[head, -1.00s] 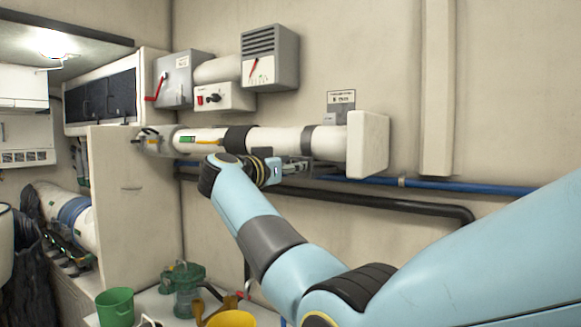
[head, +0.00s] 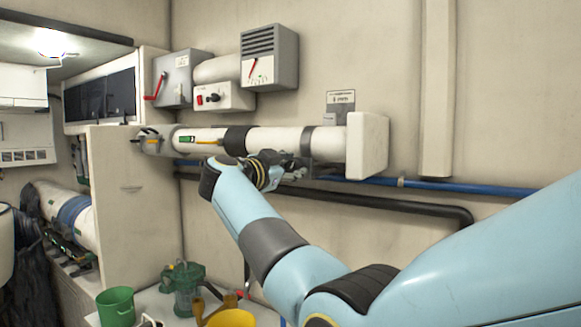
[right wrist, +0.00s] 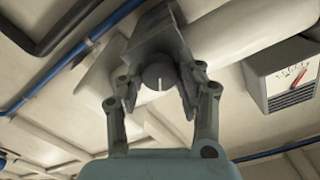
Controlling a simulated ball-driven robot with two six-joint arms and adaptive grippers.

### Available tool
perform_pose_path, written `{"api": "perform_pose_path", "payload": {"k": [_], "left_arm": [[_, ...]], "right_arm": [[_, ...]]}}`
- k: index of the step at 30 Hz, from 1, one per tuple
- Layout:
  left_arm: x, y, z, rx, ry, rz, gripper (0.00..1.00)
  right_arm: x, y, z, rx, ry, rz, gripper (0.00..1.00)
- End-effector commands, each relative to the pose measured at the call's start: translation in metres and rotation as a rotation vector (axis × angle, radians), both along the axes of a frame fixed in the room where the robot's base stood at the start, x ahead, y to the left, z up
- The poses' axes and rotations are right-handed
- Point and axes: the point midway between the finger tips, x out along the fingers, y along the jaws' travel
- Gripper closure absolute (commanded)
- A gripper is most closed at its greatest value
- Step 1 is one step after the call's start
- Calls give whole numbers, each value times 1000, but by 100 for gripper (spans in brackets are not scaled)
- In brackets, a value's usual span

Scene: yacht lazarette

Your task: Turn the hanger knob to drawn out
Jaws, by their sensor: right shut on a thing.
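The hanger knob (right wrist: 159,76) is a round grey knob with a pale line across its face; the line runs nearly upright in the right wrist view. It sits under the grey hanger bracket (right wrist: 158,35), whose dark band also shows around the white tube (head: 270,139) in the head view (head: 307,143). My right gripper (right wrist: 159,92) has one finger on each side of the knob and is shut on it. In the head view the right gripper (head: 290,164) is just below the tube and hides the knob. My left gripper is not in view.
A blue pipe (head: 450,186) and a black hose (head: 380,202) run along the wall below the tube.

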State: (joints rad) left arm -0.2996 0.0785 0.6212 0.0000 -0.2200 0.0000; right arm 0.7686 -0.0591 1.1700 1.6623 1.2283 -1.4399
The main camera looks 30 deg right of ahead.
Motion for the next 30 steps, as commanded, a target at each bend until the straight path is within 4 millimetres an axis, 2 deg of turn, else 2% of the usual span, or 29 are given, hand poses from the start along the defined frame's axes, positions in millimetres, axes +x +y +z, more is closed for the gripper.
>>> {"api": "perform_pose_path", "payload": {"k": [14, 30], "left_arm": [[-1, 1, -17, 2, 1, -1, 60], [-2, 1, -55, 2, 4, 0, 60]], "right_arm": [[-1, 0, -5, 175, -416, -1, 97], [-2, 0, -8, 372, -891, 0, 97]]}}
